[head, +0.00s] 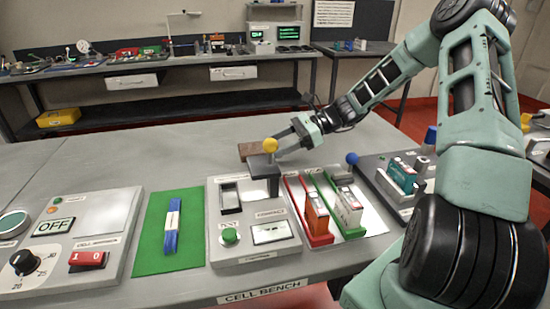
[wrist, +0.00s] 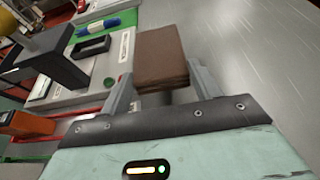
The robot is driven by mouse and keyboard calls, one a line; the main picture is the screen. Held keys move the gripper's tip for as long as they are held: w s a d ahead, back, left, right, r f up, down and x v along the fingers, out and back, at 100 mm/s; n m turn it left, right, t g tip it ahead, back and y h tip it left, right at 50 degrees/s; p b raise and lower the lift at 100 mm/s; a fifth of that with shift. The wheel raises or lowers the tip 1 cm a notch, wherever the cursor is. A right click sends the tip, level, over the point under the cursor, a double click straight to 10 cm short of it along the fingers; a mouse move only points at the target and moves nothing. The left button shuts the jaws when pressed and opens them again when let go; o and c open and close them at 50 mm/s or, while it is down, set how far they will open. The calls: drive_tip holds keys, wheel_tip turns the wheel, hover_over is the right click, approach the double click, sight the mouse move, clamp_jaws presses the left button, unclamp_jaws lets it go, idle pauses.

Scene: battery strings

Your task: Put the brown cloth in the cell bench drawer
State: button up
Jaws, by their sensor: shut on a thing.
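The brown cloth (head: 247,150) is a small folded square. In the head view it shows behind the yellow knob, over the far part of the bench, partly hidden. My gripper (head: 284,143) is shut on it. In the wrist view the cloth (wrist: 162,58) sits at the fingertips of my gripper (wrist: 160,88). I cannot tell how high it is above the bench. The cell bench (head: 165,297) has a "CELL BENCH" label on its front edge. Its drawer cannot be made out from here.
A dark post with a yellow knob (head: 270,145) stands right beside my gripper. Red and green trays (head: 320,240) with cells, a green mat (head: 150,230) and a switch panel (head: 75,235) occupy the bench front. The back left of the bench top is clear. Another bench (head: 180,68) stands behind.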

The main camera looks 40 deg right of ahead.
sight(280, 163)
drive_tip(key=shift+f, duration=2)
drive_tip(key=o, duration=1)
